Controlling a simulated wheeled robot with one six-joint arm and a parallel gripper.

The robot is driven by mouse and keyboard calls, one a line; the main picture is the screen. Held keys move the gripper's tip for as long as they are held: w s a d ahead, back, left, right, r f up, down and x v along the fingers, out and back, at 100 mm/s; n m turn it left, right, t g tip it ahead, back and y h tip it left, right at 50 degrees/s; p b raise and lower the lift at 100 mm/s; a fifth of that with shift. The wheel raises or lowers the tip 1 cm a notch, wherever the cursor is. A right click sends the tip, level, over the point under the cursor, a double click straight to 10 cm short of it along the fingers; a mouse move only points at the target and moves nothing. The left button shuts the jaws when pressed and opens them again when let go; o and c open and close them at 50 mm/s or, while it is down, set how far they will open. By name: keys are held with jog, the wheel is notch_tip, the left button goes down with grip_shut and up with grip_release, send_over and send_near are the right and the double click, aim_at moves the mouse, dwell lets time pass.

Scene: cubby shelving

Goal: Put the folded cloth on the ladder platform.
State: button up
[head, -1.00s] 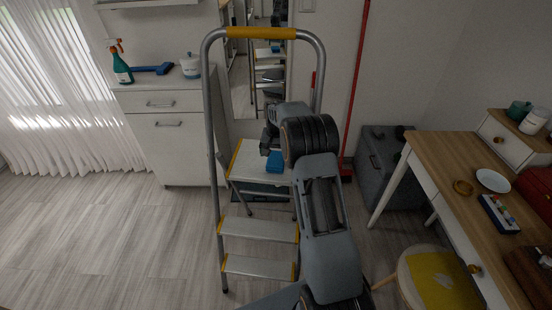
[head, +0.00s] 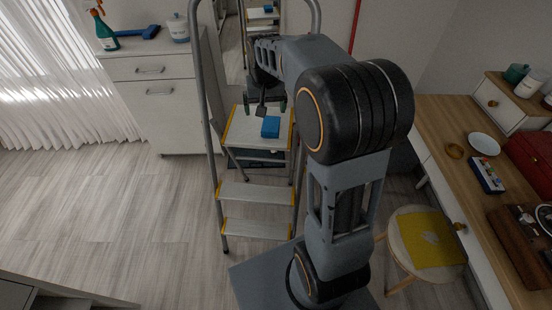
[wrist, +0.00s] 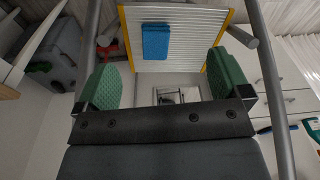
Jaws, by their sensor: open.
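A blue folded cloth (head: 270,127) lies flat on the white, yellow-edged ladder platform (head: 240,131). In the wrist view, the cloth (wrist: 156,42) lies near the left part of the ribbed platform (wrist: 196,42). My gripper (head: 264,107) is open and empty, above the platform and apart from the cloth. Its green finger pads (wrist: 167,78) stand wide apart in the wrist view, with the cloth beyond them and nothing between them.
The ladder's grey rails (head: 208,130) rise on both sides of the platform. A white cabinet (head: 165,110) stands behind left. A wooden desk (head: 440,110) and a stool (head: 397,232) with a yellow piece on it (head: 432,240) are at the right. Floor at left is clear.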

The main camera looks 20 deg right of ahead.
jog(key=s+a+f+n, duration=0.1)
jog(key=s+a, duration=0.1)
jog(key=s, duration=0.7)
jog(key=s+a+f+n+t, duration=0.1)
jog(key=s+a+n, duration=0.1)
jog(key=s, duration=0.7)
jog(key=shift+s+a+f+t, duration=0.2)
jog(key=shift+a+t, duration=0.1)
jog(key=shift+a, duration=0.15)
jog(key=shift+r, duration=0.1)
